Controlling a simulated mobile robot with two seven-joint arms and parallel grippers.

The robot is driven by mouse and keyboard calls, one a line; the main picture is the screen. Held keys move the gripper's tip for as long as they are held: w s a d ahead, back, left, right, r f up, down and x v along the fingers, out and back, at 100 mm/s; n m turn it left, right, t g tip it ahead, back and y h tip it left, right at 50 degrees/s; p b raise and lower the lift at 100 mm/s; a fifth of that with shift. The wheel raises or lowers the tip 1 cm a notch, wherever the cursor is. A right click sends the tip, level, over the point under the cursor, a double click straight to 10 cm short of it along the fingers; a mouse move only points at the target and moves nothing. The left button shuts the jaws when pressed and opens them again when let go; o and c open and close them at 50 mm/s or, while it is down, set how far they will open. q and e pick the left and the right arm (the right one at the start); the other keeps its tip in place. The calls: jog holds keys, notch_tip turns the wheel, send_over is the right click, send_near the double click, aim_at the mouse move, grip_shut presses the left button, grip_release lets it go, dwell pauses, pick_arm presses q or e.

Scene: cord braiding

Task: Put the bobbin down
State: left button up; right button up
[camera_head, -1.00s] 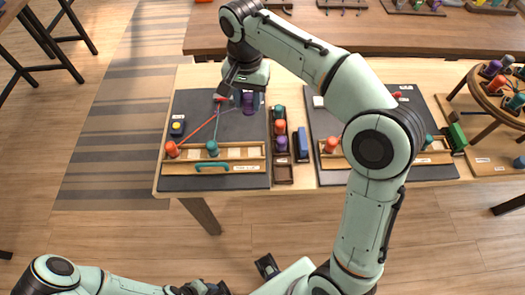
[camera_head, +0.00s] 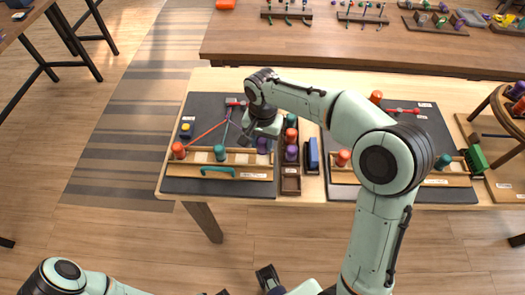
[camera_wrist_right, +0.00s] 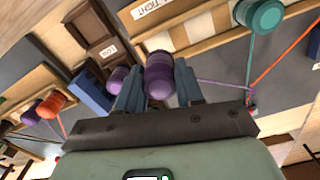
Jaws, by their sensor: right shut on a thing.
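My right gripper (camera_wrist_right: 160,88) is shut on a purple bobbin (camera_wrist_right: 160,76), which sits between its two fingers. In the head view the held bobbin (camera_head: 264,145) is at the right end of the wooden rack (camera_head: 240,158) on the left dark board. I cannot tell whether it touches the rack. A purple cord (camera_wrist_right: 215,84) runs from it towards the red part (camera_head: 236,103) where the cords meet. An orange bobbin (camera_head: 178,150) and a teal bobbin (camera_head: 220,153) stand at the rack with cords drawn out.
A narrow brown tray (camera_head: 291,184) with teal, orange and purple bobbins stands close to the right of the gripper. A blue block (camera_head: 313,153) is beside it. A second dark board (camera_head: 440,125) lies further right, partly behind my right arm.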

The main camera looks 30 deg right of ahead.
aim_at(262, 151)
jog(key=shift+f, duration=2.3)
jog(key=shift+f+b, duration=0.3)
jog(key=shift+b, duration=0.15)
jog(key=o, duration=1)
jog(key=shift+o, duration=0.2)
jog(key=shift+r, duration=0.15)
notch_tip(262, 151, up, 12)
jog(key=shift+r+p, duration=0.2)
jog(key=shift+p, duration=0.9)
